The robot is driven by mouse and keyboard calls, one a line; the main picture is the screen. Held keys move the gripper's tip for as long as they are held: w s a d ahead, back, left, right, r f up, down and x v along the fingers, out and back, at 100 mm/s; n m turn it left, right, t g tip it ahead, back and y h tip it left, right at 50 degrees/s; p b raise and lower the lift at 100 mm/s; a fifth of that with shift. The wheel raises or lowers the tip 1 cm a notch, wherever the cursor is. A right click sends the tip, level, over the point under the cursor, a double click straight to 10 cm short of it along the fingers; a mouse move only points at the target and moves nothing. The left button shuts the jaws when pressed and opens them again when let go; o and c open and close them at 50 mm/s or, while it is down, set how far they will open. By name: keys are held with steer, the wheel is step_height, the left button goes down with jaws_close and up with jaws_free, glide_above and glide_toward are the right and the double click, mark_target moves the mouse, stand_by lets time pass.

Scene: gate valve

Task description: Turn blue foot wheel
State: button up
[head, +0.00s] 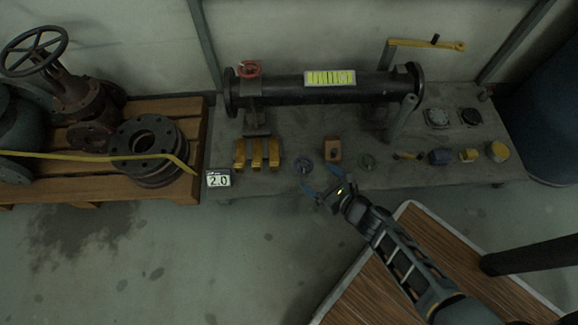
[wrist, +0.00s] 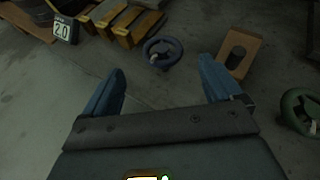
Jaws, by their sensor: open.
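The blue foot wheel (head: 304,164) is a small round handwheel near the front edge of the grey bench, between yellow blocks and an orange-brown block. In the wrist view the blue wheel (wrist: 162,54) lies beyond the fingertips, roughly centred between them, with a light mark near its hub. My gripper (head: 324,193) is in front of and slightly right of the wheel, apart from it. In the wrist view my gripper (wrist: 162,72) has its two blue fingers spread wide with nothing between them.
Yellow blocks (head: 257,153) stand left of the wheel, and an orange-brown block (head: 333,149) stands close on its right. A green handwheel (wrist: 299,111) is further right. A "2.0" sign (head: 218,180) stands at the bench's left corner. A dark pipe (head: 285,90) runs behind.

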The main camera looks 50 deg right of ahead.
mark_target(304, 164)
steer(key=shift+w+d+f+m, duration=0.15)
steer(key=shift+w+f+m, duration=0.1)
steer(key=shift+w, duration=0.15)
steer(key=shift+w+d+f+m, duration=0.1)
steer(key=shift+w+d+m, duration=0.05)
steer(key=shift+w+m, duration=0.15)
steer(key=b+x, duration=0.3)
steer(key=x, duration=0.4)
steer(key=shift+w+r, duration=0.1)
steer(key=shift+w, duration=0.15)
steer(key=c, duration=0.9)
